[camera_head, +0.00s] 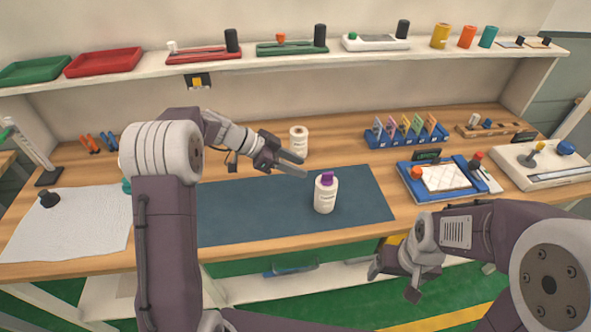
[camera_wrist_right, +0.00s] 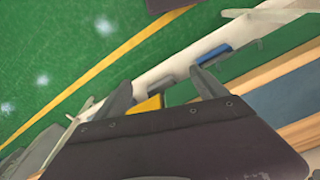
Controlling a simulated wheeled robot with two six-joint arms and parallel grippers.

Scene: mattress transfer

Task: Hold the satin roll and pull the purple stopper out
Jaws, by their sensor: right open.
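The satin roll (camera_head: 325,198) is a white, bottle-like cylinder standing upright on the dark blue mat (camera_head: 245,213). The purple stopper (camera_head: 327,178) sits in its top. My left gripper (camera_head: 303,167) is above the mat, up and to the left of the roll in the head view, with its fingers apart and nothing between them. It does not appear to touch the roll. My right gripper (camera_head: 393,284) is low in front of the table edge, away from the roll. In the right wrist view its fingers (camera_wrist_right: 164,90) are spread and empty.
Another white roll (camera_head: 299,141) stands behind my left gripper. A blue rack (camera_head: 405,137) with colored cards and a blue-framed tray (camera_head: 408,180) are to the right. A white cloth (camera_head: 70,225) lies at left. The mat is otherwise clear.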

